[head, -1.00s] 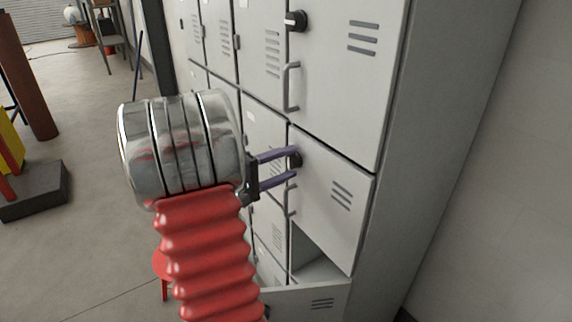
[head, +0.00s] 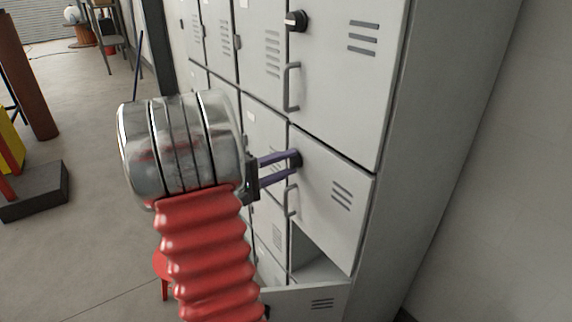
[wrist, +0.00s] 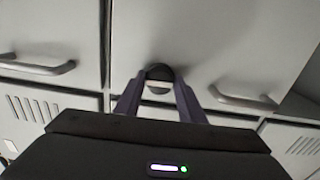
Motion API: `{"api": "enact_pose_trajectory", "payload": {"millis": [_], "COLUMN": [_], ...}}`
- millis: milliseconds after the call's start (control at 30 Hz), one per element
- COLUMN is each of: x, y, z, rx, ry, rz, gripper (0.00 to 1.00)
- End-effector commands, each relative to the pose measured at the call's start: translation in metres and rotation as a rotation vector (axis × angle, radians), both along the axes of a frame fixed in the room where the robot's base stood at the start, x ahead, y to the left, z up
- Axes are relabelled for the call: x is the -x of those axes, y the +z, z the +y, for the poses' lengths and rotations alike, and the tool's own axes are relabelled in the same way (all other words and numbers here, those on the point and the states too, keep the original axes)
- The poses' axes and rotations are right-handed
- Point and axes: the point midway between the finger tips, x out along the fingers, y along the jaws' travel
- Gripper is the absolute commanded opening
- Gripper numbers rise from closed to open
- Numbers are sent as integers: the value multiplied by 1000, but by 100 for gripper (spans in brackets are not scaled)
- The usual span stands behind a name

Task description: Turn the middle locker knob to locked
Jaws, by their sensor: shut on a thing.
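The middle locker door (head: 333,205) is grey, shut, with slots and a bar handle (head: 291,201). Its dark knob (head: 297,158) sits near the door's upper left corner, mostly hidden by my fingers in the head view. In the wrist view the round knob (wrist: 159,76) shows between the fingertips, with a pale grip or mark across it. My gripper (head: 293,163) has purple fingers that are shut on the knob. The wrist view also shows my gripper (wrist: 160,90) with a finger on each side of it. The knob's exact angle is hard to tell.
The upper locker door (head: 340,80) is shut, with its own black knob (head: 295,20) and a bar handle (head: 291,87). The bottom locker door (head: 315,302) stands open below. A red stool (head: 162,270) is partly hidden behind my arm.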

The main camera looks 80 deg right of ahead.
Motion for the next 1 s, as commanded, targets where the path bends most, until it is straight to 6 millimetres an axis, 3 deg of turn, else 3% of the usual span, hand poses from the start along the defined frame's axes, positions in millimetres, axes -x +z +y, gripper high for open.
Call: {"api": "enact_pose_trajectory", "payload": {"millis": [367,1000], "x": [1,1], "y": [-3,-4], "z": [1,1], "rx": [-142,-538], "ry": [-1,0], "rz": [152,599], "gripper": [14,14]}}
